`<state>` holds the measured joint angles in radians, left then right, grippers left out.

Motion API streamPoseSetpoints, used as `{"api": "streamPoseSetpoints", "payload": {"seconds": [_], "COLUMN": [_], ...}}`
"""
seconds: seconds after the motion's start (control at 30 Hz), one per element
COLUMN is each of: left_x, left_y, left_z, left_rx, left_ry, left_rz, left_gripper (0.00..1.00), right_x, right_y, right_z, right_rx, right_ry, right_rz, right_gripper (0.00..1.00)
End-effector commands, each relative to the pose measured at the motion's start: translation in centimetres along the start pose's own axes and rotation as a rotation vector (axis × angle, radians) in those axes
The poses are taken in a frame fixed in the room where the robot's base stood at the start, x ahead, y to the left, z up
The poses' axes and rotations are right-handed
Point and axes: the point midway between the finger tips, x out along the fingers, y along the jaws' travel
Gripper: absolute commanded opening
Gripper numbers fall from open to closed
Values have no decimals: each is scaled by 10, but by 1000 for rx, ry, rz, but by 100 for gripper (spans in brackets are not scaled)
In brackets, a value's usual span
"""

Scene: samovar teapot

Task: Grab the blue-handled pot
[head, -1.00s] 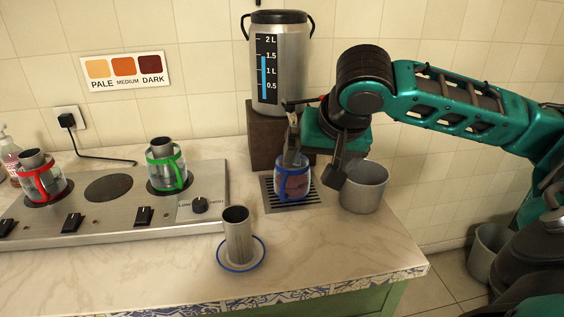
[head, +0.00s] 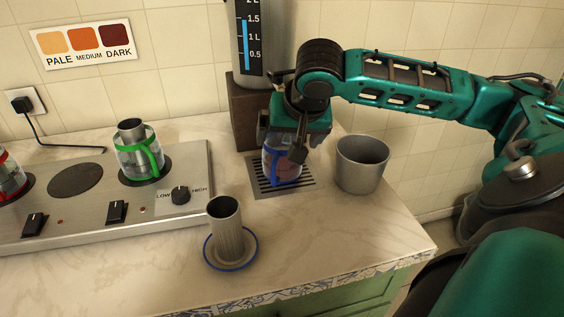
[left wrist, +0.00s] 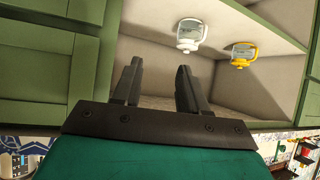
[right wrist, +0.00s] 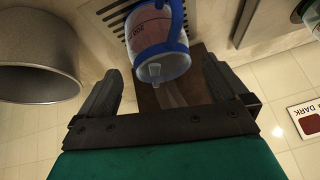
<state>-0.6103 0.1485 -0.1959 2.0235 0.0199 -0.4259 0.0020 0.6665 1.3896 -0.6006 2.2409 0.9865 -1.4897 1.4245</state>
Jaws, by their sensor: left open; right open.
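The blue-handled pot (head: 282,168) is clear glass with reddish-brown liquid and stands on the drain grate in the head view. My right gripper (head: 280,143) is right above it and partly hides its top. In the right wrist view the pot (right wrist: 150,30) shows ahead of the open fingers of my right gripper (right wrist: 160,68), with its blue band and handle visible. The fingers look apart from it; whether one touches cannot be told. My left gripper (left wrist: 159,68) is open and empty, facing a cabinet shelf in the left wrist view.
A grey metal bin (head: 361,165) stands close right of the pot. The urn (head: 252,40) on its brown stand (head: 240,120) is behind. A metal cylinder (head: 227,230) stands on a blue-rimmed saucer in front. A green-handled pot (head: 139,155) sits on the stove. White (left wrist: 191,32) and yellow-handled (left wrist: 240,52) pots are on the shelf.

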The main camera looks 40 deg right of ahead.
Motion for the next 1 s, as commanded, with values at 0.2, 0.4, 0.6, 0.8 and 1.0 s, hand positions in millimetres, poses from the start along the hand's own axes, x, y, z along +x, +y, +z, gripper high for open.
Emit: {"api": "streamPoseSetpoints", "payload": {"seconds": [0.2, 0.4, 0.6, 0.8, 1.0], "left_x": [4, 8, 9, 9, 9], "left_y": [3, 6, 6, 5, 5], "left_z": [3, 1, -4, -4, -4], "left_rx": [-1, -2, 0, 1, 1], "left_ry": [1, 7, 15, 15, 15], "left_rz": [7, 16, 16, 16, 15], "left_gripper": [43, 43, 43, 43, 43], "right_x": [21, 50, 52, 52, 52], "right_y": [2, 3, 2, 3, 3], "right_z": [5, 7, 5, 5, 5], "right_rx": [0, 0, -1, -1, -1], "right_ry": [-2, -2, 1, 0, 0], "right_rz": [1, 1, 0, 0, 0], "right_gripper": [100, 100, 100, 87, 67]}}
